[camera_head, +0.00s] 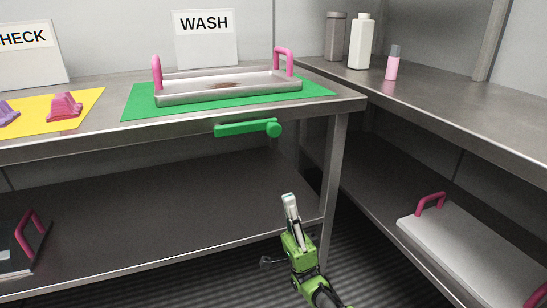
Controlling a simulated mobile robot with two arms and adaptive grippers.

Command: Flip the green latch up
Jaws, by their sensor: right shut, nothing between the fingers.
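The green latch (247,128) hangs on the front edge of the steel table, below the green mat. Its bar lies nearly level, running left from a round pivot at its right end. My right gripper (289,198) is in front of the table, below and a little right of the latch, and apart from it. It points upward, its fingers are shut, and nothing shows between them. My left gripper is not in view.
A metal tray (228,97) with pink handles stands on the green mat (139,112) by a WASH sign (205,38). Bottles (361,42) stand on the right counter. A lidded pan (470,250) sits on the right lower shelf. The space between gripper and latch looks clear.

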